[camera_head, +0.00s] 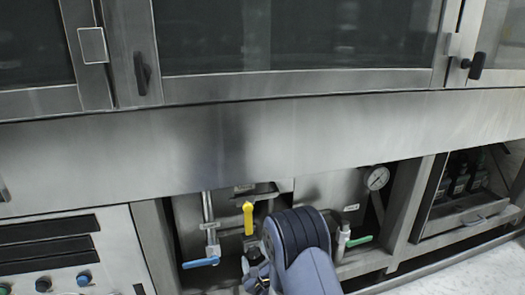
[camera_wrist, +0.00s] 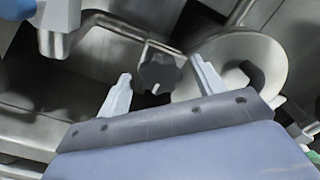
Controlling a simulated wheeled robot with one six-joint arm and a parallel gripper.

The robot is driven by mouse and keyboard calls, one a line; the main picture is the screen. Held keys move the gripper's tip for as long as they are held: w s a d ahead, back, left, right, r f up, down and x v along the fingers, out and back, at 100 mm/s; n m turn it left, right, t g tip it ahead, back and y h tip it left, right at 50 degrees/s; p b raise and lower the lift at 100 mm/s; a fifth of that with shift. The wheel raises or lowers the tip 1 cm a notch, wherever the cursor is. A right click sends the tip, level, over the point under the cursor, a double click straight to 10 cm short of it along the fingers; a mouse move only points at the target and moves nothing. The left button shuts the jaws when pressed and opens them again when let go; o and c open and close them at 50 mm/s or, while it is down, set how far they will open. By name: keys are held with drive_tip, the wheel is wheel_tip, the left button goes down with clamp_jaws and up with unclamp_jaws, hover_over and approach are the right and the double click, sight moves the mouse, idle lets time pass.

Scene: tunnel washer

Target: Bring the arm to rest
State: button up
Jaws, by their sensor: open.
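My gripper (camera_wrist: 160,78) is open in the wrist view, its two pale fingers spread apart with nothing held between them. A black knob (camera_wrist: 158,66) shows between and beyond the fingertips; I cannot tell how far off it is. In the head view my arm reaches into the open bay below the steel panel. It hides part of the piping, and my fingers are not clear there.
The bay holds a yellow valve handle (camera_head: 248,218), a blue handle (camera_head: 201,262), a green handle (camera_head: 360,241) and a gauge (camera_head: 377,178). A steel panel (camera_head: 260,140) overhangs it. A control panel (camera_head: 62,255) stands left; bare floor (camera_head: 480,268) lies lower right.

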drive_tip(key=n, duration=0.5)
drive_tip(key=shift+s+n, duration=0.1)
drive_tip(key=shift+n, duration=0.2)
drive_tip(key=n, duration=1.7)
drive_tip(key=shift+n, duration=0.4)
drive_tip(key=shift+r, duration=0.1)
